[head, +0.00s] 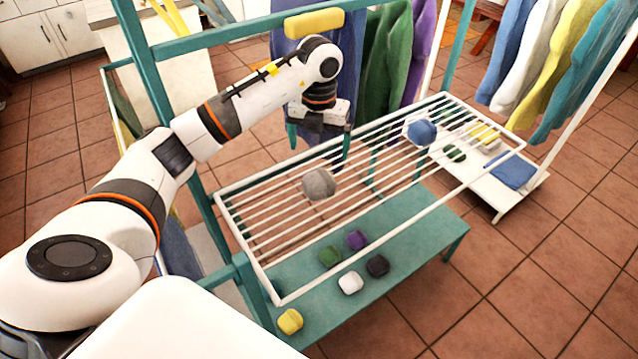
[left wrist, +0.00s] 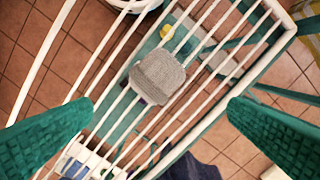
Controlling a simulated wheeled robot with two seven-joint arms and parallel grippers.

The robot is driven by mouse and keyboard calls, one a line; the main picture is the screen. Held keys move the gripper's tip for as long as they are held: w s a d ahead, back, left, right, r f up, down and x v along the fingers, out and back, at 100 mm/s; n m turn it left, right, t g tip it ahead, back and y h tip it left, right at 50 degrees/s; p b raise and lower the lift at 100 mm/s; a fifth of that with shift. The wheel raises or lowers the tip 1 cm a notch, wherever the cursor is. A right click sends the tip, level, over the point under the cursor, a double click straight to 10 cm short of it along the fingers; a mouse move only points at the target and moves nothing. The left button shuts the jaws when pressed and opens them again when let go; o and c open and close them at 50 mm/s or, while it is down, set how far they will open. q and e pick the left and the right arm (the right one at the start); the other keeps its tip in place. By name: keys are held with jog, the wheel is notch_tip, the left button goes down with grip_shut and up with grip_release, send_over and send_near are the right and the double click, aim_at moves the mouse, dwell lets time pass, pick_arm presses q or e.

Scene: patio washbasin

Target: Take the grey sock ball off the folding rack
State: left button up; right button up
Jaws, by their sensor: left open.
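The grey sock ball (head: 319,184) rests on the white bars of the folding rack (head: 258,270), left of the middle. In the left wrist view the grey sock ball (left wrist: 158,76) sits on the bars, ahead of and between my spread green fingers. My left gripper (head: 318,146) is open and empty above the rack's far edge, behind the grey sock ball and apart from it. Its fingers also show in the left wrist view (left wrist: 165,135). My right gripper is not in view.
Below is a teal bench (head: 420,225) with green, purple, black, white and yellow (head: 290,321) balls. Clothes hang behind and at right (head: 572,60). A teal post (head: 135,70) stands near my left arm.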

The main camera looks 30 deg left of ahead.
aim_at(319, 177)
pick_arm(q)
jog(key=f, duration=0.3)
jog(key=shift+s+d+f, duration=0.2)
jog(key=shift+s+f, duration=0.1)
jog(key=shift+f+p, duration=0.25)
jog(key=shift+p, duration=0.05)
jog(key=f, duration=0.3)
jog(key=f+p, duration=0.1)
jog(key=f, duration=0.1)
jog(key=shift+s+d, duration=0.2)
jog(key=shift+s, duration=0.15)
jog(key=shift+w+f, duration=0.1)
jog(key=shift+f, duration=0.1)
jog(key=c, duration=1.1)
